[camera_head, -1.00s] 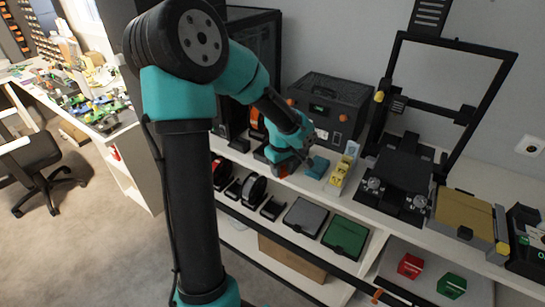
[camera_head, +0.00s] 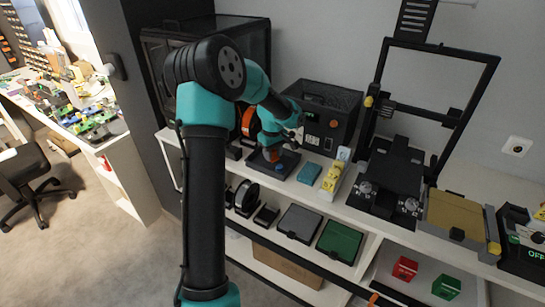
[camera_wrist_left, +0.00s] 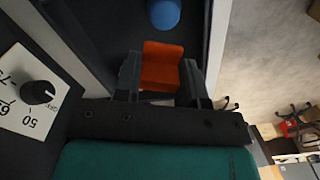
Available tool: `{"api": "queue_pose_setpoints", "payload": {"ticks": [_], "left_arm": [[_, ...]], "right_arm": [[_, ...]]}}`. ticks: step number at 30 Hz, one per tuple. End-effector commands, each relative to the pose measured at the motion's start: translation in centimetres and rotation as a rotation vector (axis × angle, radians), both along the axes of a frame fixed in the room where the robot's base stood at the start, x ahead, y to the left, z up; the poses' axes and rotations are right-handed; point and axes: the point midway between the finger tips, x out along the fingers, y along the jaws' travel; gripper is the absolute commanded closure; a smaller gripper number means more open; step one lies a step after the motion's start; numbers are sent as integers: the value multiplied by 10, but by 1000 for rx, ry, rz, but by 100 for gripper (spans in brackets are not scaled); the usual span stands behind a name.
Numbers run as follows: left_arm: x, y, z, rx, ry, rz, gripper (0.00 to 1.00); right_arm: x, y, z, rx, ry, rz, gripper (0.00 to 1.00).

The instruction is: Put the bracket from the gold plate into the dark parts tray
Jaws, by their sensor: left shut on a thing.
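An orange bracket (camera_wrist_left: 163,66) sits between the fingers of my left gripper (camera_wrist_left: 161,82), which is shut on it. In the head view my left gripper (camera_head: 273,148) is over the dark parts tray (camera_head: 291,160), with the orange bracket (camera_head: 258,155) just below it. I cannot tell whether the bracket touches the tray floor. A blue round part (camera_wrist_left: 165,13) is in the tray, ahead of the bracket in the wrist view. The gold plate (camera_head: 455,214) lies at the right of the bench, bare. My right gripper is not in view.
A teal box (camera_head: 309,173) and a holder with yellow blocks (camera_head: 331,178) stand right of the tray. A black box with a control panel (camera_head: 325,118) is behind. A printer frame (camera_head: 395,175) stands farther right. Spools and lidded bins sit on the shelf below.

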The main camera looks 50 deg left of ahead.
Motion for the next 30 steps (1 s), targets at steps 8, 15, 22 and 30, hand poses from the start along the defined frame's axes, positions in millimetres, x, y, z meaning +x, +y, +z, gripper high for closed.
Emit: {"api": "queue_pose_setpoints", "payload": {"ticks": [8,15,22,30], "left_arm": [[18,20,-3,-1,1,1,84],[17,20,-3,-1,1,0,84],[17,20,-22,-2,3,0,84],[17,20,-38,0,0,0,84]], "right_arm": [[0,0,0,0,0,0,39],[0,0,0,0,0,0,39],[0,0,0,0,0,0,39],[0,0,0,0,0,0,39]]}}
